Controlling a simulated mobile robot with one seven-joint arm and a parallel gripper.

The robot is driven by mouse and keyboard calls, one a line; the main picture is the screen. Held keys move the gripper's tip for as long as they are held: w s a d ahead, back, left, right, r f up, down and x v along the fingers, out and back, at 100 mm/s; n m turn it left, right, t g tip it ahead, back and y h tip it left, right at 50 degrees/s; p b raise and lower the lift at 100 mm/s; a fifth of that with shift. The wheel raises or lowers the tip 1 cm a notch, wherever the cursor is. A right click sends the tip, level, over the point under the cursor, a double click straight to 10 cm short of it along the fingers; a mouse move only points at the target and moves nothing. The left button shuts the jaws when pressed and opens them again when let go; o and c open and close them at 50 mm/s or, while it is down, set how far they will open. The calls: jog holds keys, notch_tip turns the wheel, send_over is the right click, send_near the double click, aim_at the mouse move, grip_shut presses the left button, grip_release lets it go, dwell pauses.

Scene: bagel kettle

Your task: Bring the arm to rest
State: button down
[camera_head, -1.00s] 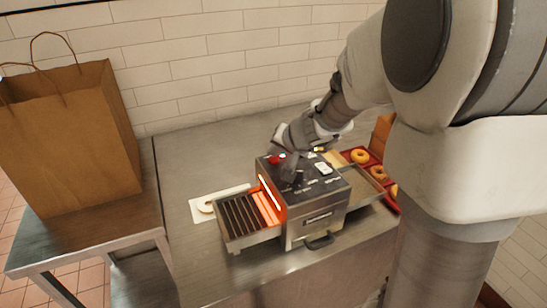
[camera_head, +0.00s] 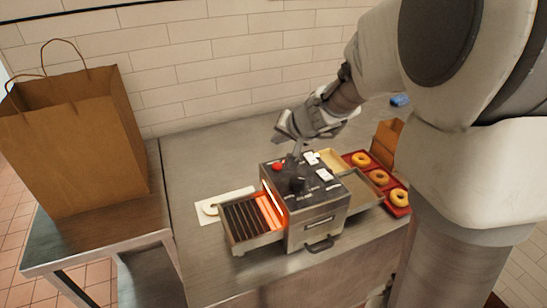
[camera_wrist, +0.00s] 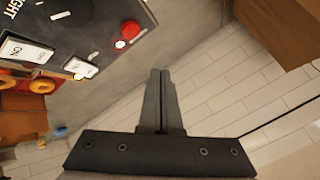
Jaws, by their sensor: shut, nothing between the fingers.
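My gripper (camera_head: 297,150) is shut and empty, held just above the top panel of the conveyor toaster (camera_head: 318,228). In the wrist view its two fingers (camera_wrist: 160,85) are pressed together, with the toaster's dark control panel (camera_wrist: 75,45) at the upper left. A red button (camera_head: 277,167) sits on that panel near the fingertips in the head view; in the wrist view the red button (camera_wrist: 131,29) is up and left of the fingers. My arm reaches in from the upper right.
The toaster's left opening glows orange beside a slatted rack (camera_head: 246,220). A red tray (camera_head: 399,210) with several bagels is at the right. A paper bag (camera_head: 78,150) stands on the left table.

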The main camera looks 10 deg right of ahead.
jog(key=s+a+r+n+g+y, duration=0.1)
jog(key=s+a+r+n, duration=0.15)
jog(key=s, duration=0.45)
jog(key=s+a+r+n+g, duration=0.1)
jog(key=s+a+r+n, duration=0.1)
jog(key=s+a+r, duration=0.3)
jog(key=s+d+f+n+g+h, duration=0.1)
jog(key=s+d+h, duration=0.2)
jog(key=s+d, duration=0.4)
jog(key=s, duration=0.9)
jog(key=shift+d+h, duration=0.2)
jog(key=shift+h, duration=0.1)
